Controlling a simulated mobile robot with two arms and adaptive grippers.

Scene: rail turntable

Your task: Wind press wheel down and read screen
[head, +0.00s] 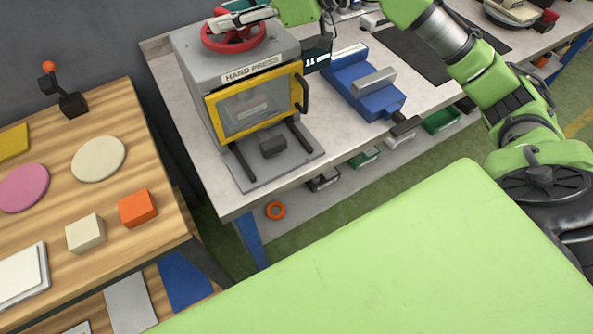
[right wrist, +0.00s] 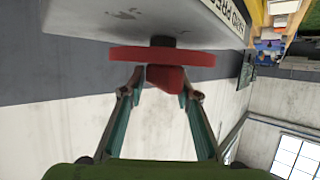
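The grey hand press (head: 195,55) stands on the workbench. Its red wheel (head: 233,44) lies flat on top, and its yellow-framed door (head: 213,117) is closed. My right gripper (head: 240,18) is over the wheel. In the right wrist view, the wheel (right wrist: 160,55) shows edge-on with a red knob (right wrist: 166,78) on it. My right fingers (right wrist: 163,82) are apart, one on each side of the knob, with a gap visible at the left. My left gripper is out of view.
A blue vise (head: 357,88) stands on the bench right of the press. A wooden table (head: 150,170) at the left holds coloured discs and blocks, including an orange block (head: 138,208).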

